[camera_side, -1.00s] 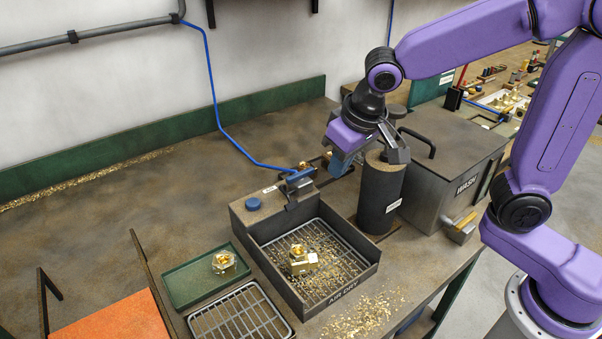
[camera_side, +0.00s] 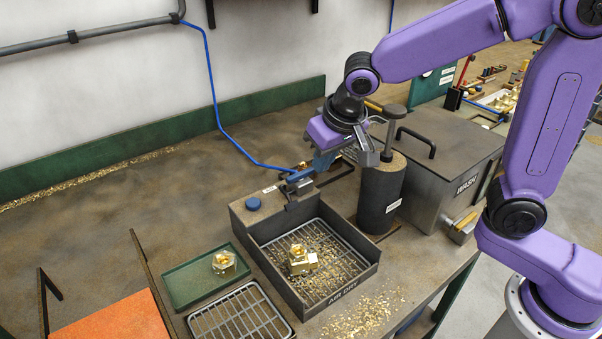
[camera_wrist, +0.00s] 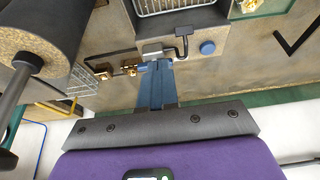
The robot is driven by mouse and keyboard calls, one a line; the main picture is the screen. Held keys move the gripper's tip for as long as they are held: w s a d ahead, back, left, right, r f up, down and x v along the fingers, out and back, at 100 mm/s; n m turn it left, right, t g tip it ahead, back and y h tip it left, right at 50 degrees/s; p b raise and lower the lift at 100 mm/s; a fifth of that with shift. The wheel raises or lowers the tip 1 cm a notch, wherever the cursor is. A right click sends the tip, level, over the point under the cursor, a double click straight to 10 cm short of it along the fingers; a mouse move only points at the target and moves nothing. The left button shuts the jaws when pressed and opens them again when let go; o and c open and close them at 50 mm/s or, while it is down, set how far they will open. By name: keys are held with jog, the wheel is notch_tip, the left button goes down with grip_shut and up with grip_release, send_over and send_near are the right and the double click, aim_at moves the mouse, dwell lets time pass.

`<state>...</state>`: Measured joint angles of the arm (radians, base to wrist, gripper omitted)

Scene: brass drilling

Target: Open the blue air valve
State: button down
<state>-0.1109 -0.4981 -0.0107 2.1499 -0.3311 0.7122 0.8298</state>
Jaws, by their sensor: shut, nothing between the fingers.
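A blue lever (camera_side: 298,175) sits over a grey block at the back corner of the AIR DRY box (camera_side: 243,217), by the end of the blue air hose. Brass fittings (camera_wrist: 131,70) show beside it in the wrist view. A round blue knob (camera_side: 253,204) sits on the box's back ledge and also shows in the wrist view (camera_wrist: 207,47). My gripper (camera_side: 318,168) is shut and empty, its blue fingers pointing down just above and right of the lever. In the wrist view the fingertips (camera_wrist: 158,66) overlap the grey block and hide the lever; contact cannot be told.
A dark cylinder (camera_side: 381,198) with a post stands close right of my gripper. The WASH tank (camera_side: 455,150) is beyond it. A brass part (camera_side: 299,260) lies on the chip-covered rack, another in the green tray (camera_side: 190,292).

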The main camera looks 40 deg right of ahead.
aim_at(300, 178)
jog(key=w+f, duration=0.4)
jog(key=f, duration=0.1)
jog(key=w+f, duration=0.2)
jog(key=shift+w+f, duration=0.1)
jog(key=shift+f, duration=0.3)
jog(key=shift+w, duration=0.45)
